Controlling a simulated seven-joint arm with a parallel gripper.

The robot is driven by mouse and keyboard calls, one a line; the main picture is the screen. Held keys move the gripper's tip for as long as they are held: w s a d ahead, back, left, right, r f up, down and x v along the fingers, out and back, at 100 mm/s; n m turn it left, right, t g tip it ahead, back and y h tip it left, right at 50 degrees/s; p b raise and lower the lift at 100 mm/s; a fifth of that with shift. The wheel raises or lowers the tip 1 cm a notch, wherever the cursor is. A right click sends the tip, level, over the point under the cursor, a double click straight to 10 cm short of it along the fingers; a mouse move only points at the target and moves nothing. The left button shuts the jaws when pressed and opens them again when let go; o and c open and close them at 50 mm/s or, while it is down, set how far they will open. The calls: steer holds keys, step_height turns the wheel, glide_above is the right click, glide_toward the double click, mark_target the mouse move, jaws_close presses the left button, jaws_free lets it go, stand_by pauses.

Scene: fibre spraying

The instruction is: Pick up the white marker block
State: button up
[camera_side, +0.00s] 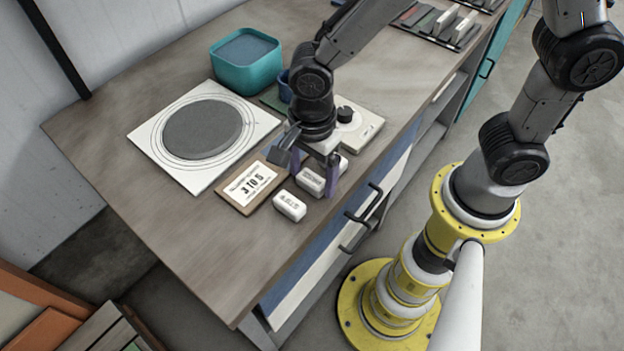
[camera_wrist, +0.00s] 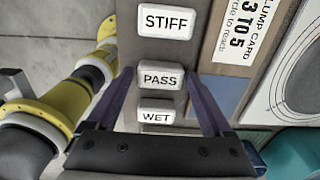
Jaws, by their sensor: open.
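Three white marker blocks lie in a row on the bench. The STIFF block (camera_side: 289,206) is the nearest in the side view and lies at the top of the wrist view (camera_wrist: 166,21). The PASS block (camera_side: 310,181) is in the middle; in the wrist view (camera_wrist: 160,78) it sits between my fingertips. The WET block (camera_wrist: 157,115) is closest to my palm in the wrist view and partly hidden behind a finger in the side view. My gripper (camera_side: 313,177) is open, pointing down, one finger on each side of the PASS block. I cannot tell whether either finger touches it.
A slump card (camera_side: 249,187) lies beside the blocks. Further off are a white ringed plate (camera_side: 160,146) with a grey disc, a teal tub (camera_side: 245,60) and a pale device with a dark knob (camera_side: 361,128). The bench's drawer edge is close by; the left front of the bench is clear.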

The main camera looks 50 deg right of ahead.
steer(key=shift+c, duration=0.3)
steer(key=c, duration=1.1)
steer(key=shift+r, duration=0.15)
